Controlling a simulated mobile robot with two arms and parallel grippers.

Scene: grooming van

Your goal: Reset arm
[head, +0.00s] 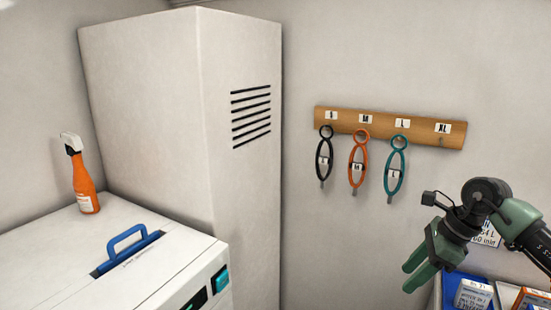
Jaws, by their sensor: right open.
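My right gripper (415,272) is at the lower right, at the end of my right arm that comes in from the right edge. Its green fingers point down and to the left. It is open, and nothing shows between its fingers. It hangs in front of the wall, beside a bin with boxes and below the wooden rack. My left gripper is not in view.
A wooden rack (385,124) on the wall holds black (325,155), orange (358,160) and teal (395,168) loops; the XL hook is empty. A tall white cabinet (150,90) stands left. An orange spray bottle (84,180) stands on a white unit (165,280) with a blue handle (125,240). Boxes (473,295) sit lower right.

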